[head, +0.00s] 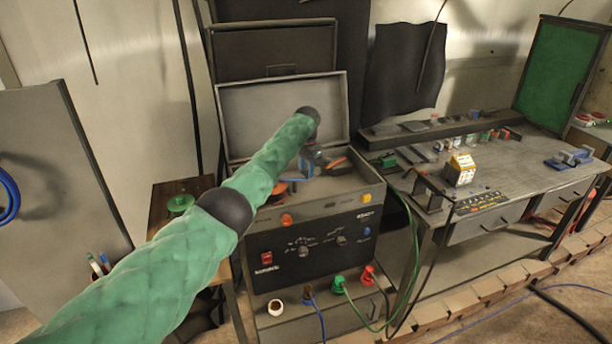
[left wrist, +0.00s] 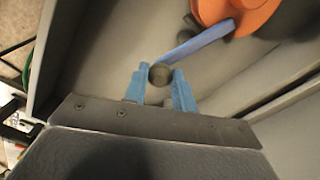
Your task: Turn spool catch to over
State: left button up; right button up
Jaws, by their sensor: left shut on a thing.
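My left arm reaches over the open-topped machine, and my left gripper (head: 314,162) is down inside it, small and partly hidden by my wrist in the head view. In the left wrist view, the blue fingertips (left wrist: 160,80) stand on either side of a dark round knob (left wrist: 160,74) and are shut on it. A blue bar (left wrist: 198,42) runs from near the knob up to the right towards an orange round part (left wrist: 240,12), cut off by the picture edge. I take the knob and bar as the spool catch. My right gripper is not in view.
The machine's raised lid (head: 283,110) stands behind my wrist. Its front panel (head: 315,240) carries knobs, a red switch and coloured sockets. A workbench (head: 510,165) with tools and a small box (head: 459,170) is on the right. Cables lie on the floor.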

pick_arm(q)
jog(key=w+n+b, duration=0.1)
jog(key=n, duration=0.1)
jog(key=shift+r+n, duration=0.1)
jog(key=shift+n, duration=0.2)
jog(key=shift+w+r+n+b, duration=0.15)
jog(key=shift+w+n+b, duration=0.1)
jog(key=shift+n+b, duration=0.25)
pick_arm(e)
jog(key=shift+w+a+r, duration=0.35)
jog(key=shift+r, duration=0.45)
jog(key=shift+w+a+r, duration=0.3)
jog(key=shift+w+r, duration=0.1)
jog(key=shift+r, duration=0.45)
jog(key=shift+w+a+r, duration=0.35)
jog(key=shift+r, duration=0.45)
pick_arm(q)
jog(key=shift+a, duration=0.1)
jog(key=o, duration=0.8)
jog(key=shift+o, duration=0.9)
jog(key=shift+r+b, duration=0.3)
jog(key=shift+r, duration=0.15)
notch_tip(320, 180, up, 5)
jog(key=shift+b, duration=0.85)
jog(key=shift+r, duration=0.85)
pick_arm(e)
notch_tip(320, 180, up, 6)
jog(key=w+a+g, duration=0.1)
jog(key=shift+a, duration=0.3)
